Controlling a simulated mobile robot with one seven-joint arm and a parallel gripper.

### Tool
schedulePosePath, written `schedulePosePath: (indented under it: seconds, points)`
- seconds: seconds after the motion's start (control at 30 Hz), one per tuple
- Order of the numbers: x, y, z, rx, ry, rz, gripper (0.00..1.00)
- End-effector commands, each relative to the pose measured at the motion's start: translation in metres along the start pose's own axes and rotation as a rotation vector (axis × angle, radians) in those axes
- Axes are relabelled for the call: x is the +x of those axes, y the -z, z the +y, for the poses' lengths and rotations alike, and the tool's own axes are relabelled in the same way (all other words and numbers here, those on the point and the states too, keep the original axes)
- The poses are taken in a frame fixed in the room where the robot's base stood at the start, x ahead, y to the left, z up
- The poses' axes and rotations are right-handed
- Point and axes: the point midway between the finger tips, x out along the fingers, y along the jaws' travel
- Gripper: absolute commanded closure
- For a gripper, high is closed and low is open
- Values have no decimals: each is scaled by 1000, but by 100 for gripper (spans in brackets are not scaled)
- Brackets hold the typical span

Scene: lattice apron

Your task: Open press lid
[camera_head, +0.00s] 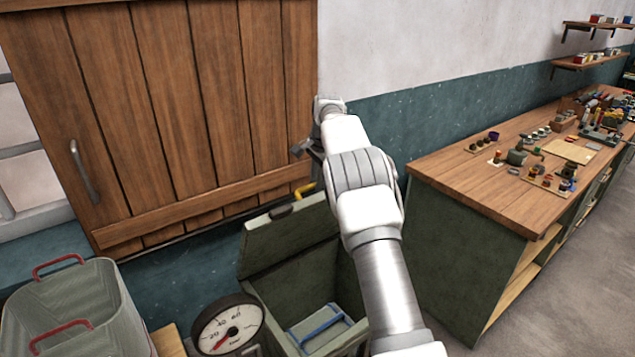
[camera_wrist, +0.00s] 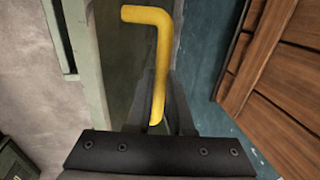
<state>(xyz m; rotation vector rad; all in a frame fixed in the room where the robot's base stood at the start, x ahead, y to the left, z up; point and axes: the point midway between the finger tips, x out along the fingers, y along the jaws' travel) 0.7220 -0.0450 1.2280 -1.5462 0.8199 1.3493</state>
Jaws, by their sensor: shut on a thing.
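The green press (camera_head: 262,300) stands below the wooden door, in the lower middle of the head view. Its lid (camera_head: 285,238) is raised and tilted up at the back, so the inside shows. A yellow handle (camera_head: 306,188) sits at the lid's upper edge, partly hidden by my arm. In the wrist view the bent yellow bar (camera_wrist: 158,60) runs down between the dark fingers of my gripper (camera_wrist: 162,95), which is shut on it. My gripper is mostly hidden behind my arm in the head view.
A blue-handled block (camera_head: 320,325) lies inside the press. A round gauge (camera_head: 228,325) is at its front left. A grey bin (camera_head: 75,310) with red handles stands at the far left. A wooden workbench (camera_head: 480,190) with small items stands to the right, with open floor before it.

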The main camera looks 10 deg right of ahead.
Motion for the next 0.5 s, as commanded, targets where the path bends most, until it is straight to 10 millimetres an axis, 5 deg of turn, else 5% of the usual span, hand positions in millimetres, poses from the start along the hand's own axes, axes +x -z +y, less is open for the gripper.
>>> schedulePosePath:
  seconds: [0.1, 0.13, 0.3, 0.5]
  points:
    - [8, -5, 1, -1, -8, -13, 100]
    - [8, -5, 1, -1, -8, -13, 78]
    - [6, -4, 1, -1, -6, -9, 50]
    - [3, -2, 0, 0, -2, -4, 50]
